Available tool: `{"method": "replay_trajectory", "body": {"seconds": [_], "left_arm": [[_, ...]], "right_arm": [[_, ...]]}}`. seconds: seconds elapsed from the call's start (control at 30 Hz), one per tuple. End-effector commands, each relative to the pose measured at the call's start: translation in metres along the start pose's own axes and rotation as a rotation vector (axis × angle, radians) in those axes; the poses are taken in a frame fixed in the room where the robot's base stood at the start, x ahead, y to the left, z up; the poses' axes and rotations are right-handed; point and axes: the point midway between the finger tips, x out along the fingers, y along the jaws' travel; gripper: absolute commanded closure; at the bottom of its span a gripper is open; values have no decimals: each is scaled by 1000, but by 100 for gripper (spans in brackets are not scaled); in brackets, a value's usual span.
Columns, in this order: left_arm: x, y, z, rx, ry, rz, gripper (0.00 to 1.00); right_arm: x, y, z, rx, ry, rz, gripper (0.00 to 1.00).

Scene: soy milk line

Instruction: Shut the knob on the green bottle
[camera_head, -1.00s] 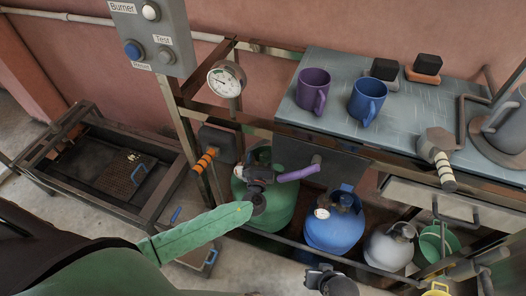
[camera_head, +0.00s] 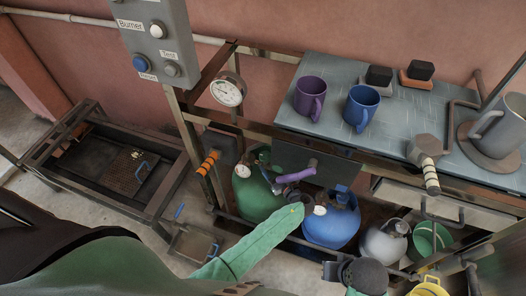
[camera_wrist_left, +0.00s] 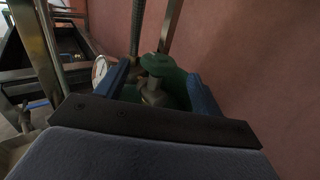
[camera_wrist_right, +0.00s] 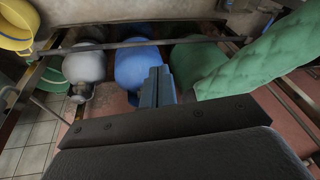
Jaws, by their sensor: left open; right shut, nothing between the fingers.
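The green bottle (camera_head: 258,192) stands on the low shelf below the counter, left of a blue bottle. Its green knob (camera_wrist_left: 158,64) shows in the left wrist view, on a metal valve stem. My left gripper (camera_wrist_left: 160,76) is open, with one blue finger on each side of the valve, the knob between and slightly beyond them. Contact with the knob cannot be told. In the head view my left gripper (camera_head: 274,182) is small and partly hidden at the bottle's upper right. My right gripper (camera_wrist_right: 159,78) is shut and empty, in front of the blue bottle.
A blue bottle (camera_head: 331,228) and a grey bottle (camera_head: 384,242) stand to the right.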

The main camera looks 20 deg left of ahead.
Motion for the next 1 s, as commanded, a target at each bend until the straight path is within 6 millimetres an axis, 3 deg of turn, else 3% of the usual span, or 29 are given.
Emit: {"method": "replay_trajectory", "body": {"seconds": [0.27, 0.7, 1.0], "left_arm": [[10, 0, 1, 5, 1, 12, 32], [67, 1, 1, 5, 3, 10, 32], [76, 1, -1, 3, 4, 10, 32]], "right_arm": [[-7, 2, 1, 3, -12, 6, 100], [-28, 12, 5, 16, -56, 33, 100], [-32, 13, 6, 19, -61, 37, 100]]}}
